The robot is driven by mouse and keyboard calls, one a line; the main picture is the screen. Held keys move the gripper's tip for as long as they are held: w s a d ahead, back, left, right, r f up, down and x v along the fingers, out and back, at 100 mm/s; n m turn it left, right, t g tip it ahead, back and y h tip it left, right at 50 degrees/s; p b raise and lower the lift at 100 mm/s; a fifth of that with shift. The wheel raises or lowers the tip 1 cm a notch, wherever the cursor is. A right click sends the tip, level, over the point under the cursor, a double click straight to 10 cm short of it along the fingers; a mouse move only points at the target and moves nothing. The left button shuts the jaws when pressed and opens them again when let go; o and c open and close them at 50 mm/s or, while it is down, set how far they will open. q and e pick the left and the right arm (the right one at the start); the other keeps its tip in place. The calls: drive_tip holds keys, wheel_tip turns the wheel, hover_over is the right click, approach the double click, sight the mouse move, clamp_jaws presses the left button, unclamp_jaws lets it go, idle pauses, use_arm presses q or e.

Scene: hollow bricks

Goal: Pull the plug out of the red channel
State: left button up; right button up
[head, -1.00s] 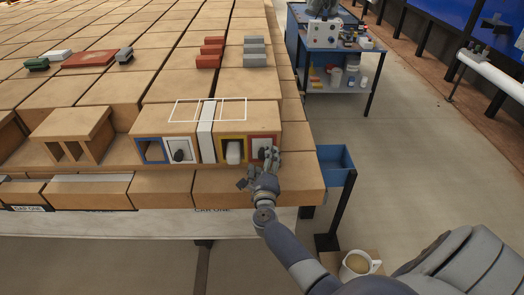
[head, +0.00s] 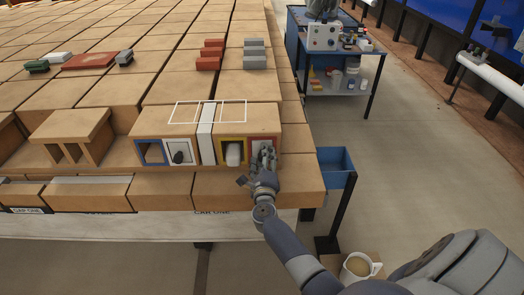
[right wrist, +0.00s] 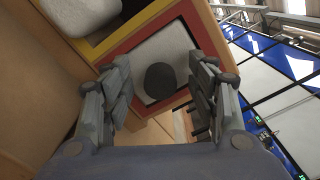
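The red channel (right wrist: 143,36) is a red-framed square opening at the right end of the brick's front. A pale plug (right wrist: 165,52) fills it, with a dark round knob (right wrist: 160,77) on its face. My right gripper (head: 264,152) is directly in front of this channel and hides most of it in the head view. In the right wrist view, its fingers (right wrist: 163,75) are apart, one set on each side of the knob. A gap shows between the knob and the fingers on both sides. My left gripper is not in view.
To the left are the yellow channel (head: 234,153) with a white block, the white channel (head: 180,152) with a dark knob, and the blue channel (head: 151,151). A blue bin (head: 336,165) stands just right of the table. A mug (head: 358,267) is lower right.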

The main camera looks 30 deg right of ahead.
drive_tip(key=c, duration=0.9)
drive_tip(key=shift+s, duration=0.15)
drive_tip(key=shift+c, duration=0.2)
drive_tip(key=shift+p+v, duration=0.75)
drive_tip(key=shift+v, duration=1.7)
drive_tip(key=shift+a, duration=0.1)
drive_tip(key=shift+p+v, duration=0.4)
drive_tip(key=shift+v, duration=2.05)
drive_tip(key=shift+s, duration=0.1)
